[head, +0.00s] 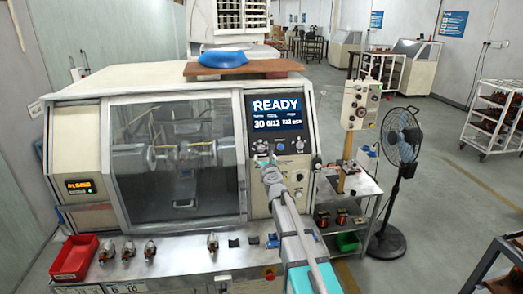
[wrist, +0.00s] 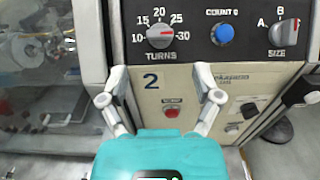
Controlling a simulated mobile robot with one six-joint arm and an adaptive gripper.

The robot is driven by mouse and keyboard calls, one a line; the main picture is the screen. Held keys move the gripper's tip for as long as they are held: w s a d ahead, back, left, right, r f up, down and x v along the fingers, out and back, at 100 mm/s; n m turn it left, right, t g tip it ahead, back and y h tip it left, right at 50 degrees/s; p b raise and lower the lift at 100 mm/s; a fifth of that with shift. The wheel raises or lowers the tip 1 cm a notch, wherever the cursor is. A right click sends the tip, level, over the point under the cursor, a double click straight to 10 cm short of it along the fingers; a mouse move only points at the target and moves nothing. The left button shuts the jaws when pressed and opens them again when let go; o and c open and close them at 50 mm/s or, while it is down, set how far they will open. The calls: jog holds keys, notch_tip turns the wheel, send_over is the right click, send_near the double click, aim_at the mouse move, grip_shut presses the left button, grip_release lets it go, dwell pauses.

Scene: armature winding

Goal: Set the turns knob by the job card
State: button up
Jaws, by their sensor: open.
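The turns knob (wrist: 160,38) is a grey dial on the black panel, with marks 10, 15, 20, 25 and 30 around it. Its red pointer mark is turned to the right, towards 30. My gripper (wrist: 161,98) is open and empty, its fingertips apart below the knob and not touching it. In the head view my gripper (head: 268,172) is in front of the control panel and hides part of it. The machine's screen (head: 277,115) reads READY, with 30 at the left of the line below. I cannot make out a job card.
Right of the turns knob are a blue count button (wrist: 222,35) and a size knob (wrist: 283,38). A red button (wrist: 171,110) sits below, between my fingers. The winding machine's window (head: 175,155) is at left. A fan (head: 402,145) stands at right.

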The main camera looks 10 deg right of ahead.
aim_at(263, 148)
jog(key=w, duration=0.7)
jog(key=shift+w, duration=0.4)
grip_shut()
jog(key=shift+d+n+y, duration=0.1)
jog(key=shift+n+y, duration=1.1)
jog(key=shift+n, duration=1)
jog(key=n+g+y+p, duration=0.1)
jog(key=n+y, duration=0.1)
jog(key=n, duration=0.1)
jog(key=n+g+y+p, duration=0.1)
jog(key=n, duration=0.2)
jog(key=shift+d+r+y+p, duration=0.1)
jog(key=shift+r+y+p, duration=0.1)
jog(key=shift+y+p, duration=0.15)
jog(key=n+g+y+p, duration=0.1)
jog(key=n, duration=0.2)
jog(key=n+g+y+p, duration=0.1)
jog(key=n+g, duration=0.1)
jog(key=shift+w+r+n+p, duration=0.1)
jog(key=shift+w+n+p, duration=0.05)
jog(key=shift+n+p, duration=0.25)
jog(key=shift+n+g+p, duration=0.9)
jog(key=shift+n+g, duration=0.2)
jog(key=shift+n, duration=0.5)
